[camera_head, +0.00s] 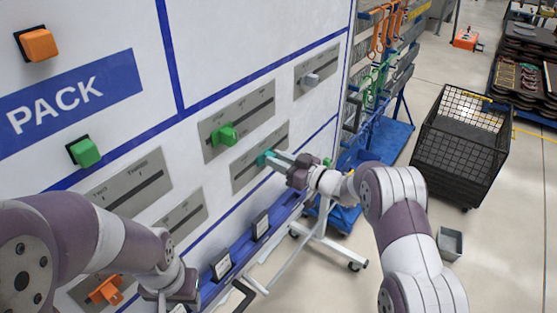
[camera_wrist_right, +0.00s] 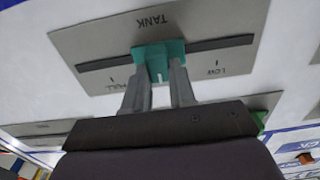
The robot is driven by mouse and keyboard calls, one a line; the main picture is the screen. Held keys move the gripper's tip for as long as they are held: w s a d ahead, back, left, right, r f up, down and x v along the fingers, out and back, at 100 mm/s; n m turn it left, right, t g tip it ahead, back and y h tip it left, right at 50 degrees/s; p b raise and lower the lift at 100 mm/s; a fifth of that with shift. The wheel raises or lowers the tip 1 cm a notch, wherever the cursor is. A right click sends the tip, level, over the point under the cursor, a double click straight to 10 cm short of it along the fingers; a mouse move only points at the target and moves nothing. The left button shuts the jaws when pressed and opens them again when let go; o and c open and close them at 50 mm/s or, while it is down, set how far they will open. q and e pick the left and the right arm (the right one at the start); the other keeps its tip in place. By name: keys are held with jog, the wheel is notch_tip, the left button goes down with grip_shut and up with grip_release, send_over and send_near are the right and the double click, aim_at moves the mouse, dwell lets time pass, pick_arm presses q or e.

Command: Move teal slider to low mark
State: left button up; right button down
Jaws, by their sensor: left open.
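The teal slider (camera_head: 264,158) sits in the dark slot of a grey plate (camera_head: 243,178) on the white wall panel. In the right wrist view the teal slider (camera_wrist_right: 158,58) is about midway between the FULL and LOW marks of the plate (camera_wrist_right: 75,42) labelled TANK; the lettering appears upside down, with LOW on the right. My right gripper (camera_head: 276,160) reaches the slider from the right. Its fingers (camera_wrist_right: 160,80) stand on either side of the slider's teal handle, apparently closed on it. My left gripper (camera_head: 172,298) is open at the bottom edge, away from the teal slider, its fingers barely visible.
A green slider (camera_head: 224,135) is on the plate above and a grey knob (camera_head: 310,80) farther right. Green (camera_head: 84,151) and orange (camera_head: 38,44) buttons are on the left. A black mesh bin (camera_head: 460,150) stands on the floor.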

jog(key=s+a, duration=0.1)
jog(key=s, duration=0.1)
jog(key=s+a, duration=0.2)
jog(key=s+a+b, duration=0.1)
jog(key=s, duration=0.1)
jog(key=shift+s+a, duration=0.15)
jog(key=shift+a, duration=0.1)
jog(key=c, duration=0.9)
grip_release()
jog(key=shift+s+a, duration=0.1)
jog(key=shift+s, duration=0.05)
jog(key=shift+d, duration=0.2)
jog(key=b+v, duration=0.4)
jog(key=v, duration=0.8)
jog(key=shift+s+d, duration=0.1)
jog(key=shift+s, duration=0.05)
